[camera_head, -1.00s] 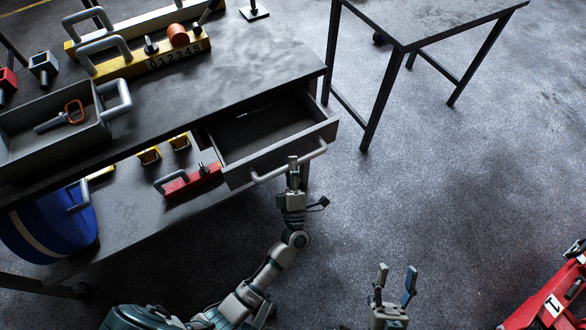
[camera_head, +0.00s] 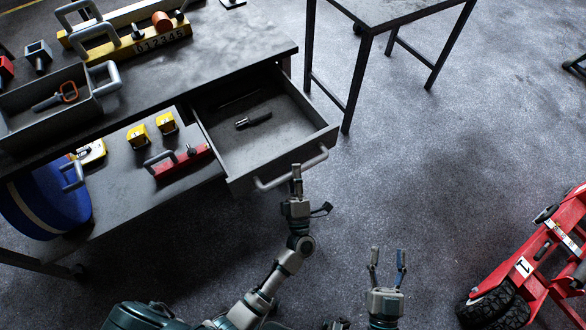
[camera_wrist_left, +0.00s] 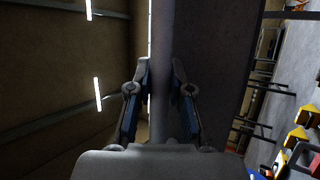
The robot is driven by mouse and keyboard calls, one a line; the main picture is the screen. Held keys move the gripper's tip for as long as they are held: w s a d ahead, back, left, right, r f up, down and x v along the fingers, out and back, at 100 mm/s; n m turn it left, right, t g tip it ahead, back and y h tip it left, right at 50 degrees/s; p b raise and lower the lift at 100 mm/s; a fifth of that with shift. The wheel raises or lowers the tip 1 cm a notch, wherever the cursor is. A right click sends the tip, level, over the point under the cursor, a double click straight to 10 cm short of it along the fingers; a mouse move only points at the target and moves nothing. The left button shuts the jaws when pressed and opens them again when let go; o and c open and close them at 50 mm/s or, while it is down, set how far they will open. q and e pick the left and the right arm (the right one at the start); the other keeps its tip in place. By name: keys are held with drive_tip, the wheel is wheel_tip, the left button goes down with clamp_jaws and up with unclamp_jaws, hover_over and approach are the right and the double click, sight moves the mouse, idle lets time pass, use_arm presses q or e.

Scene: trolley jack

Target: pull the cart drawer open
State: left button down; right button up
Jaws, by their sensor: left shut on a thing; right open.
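The cart drawer (camera_head: 278,152) stands well out from under the cart's top (camera_head: 215,60). A small dark tool (camera_head: 253,119) lies inside it. The drawer's pale bar handle (camera_head: 268,184) runs along its front. My left gripper (camera_head: 296,172) is shut on this handle. In the left wrist view the handle (camera_wrist_left: 161,60) runs between the two fingers of my left gripper (camera_wrist_left: 160,85). My right gripper (camera_head: 387,258) is open and empty above the floor, right of and below the drawer.
A red trolley jack (camera_head: 535,262) stands on the floor at the right. A grey tool tray (camera_head: 98,106) and a yellow numbered block (camera_head: 160,39) sit on the cart. The lower shelf holds a red handled block (camera_head: 180,162). Another dark table (camera_head: 390,14) stands behind. The middle floor is clear.

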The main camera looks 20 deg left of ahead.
use_arm(q)
drive_tip(key=shift+d+f, duration=0.1)
drive_tip(key=shift+f, duration=0.2)
drive_tip(key=c, duration=1.1)
unclamp_jaws()
drive_tip(key=shift+o, duration=0.2)
drive_tip(key=shift+w, duration=0.1)
drive_tip(key=shift+r, duration=0.1)
drive_tip(key=v, duration=1.2)
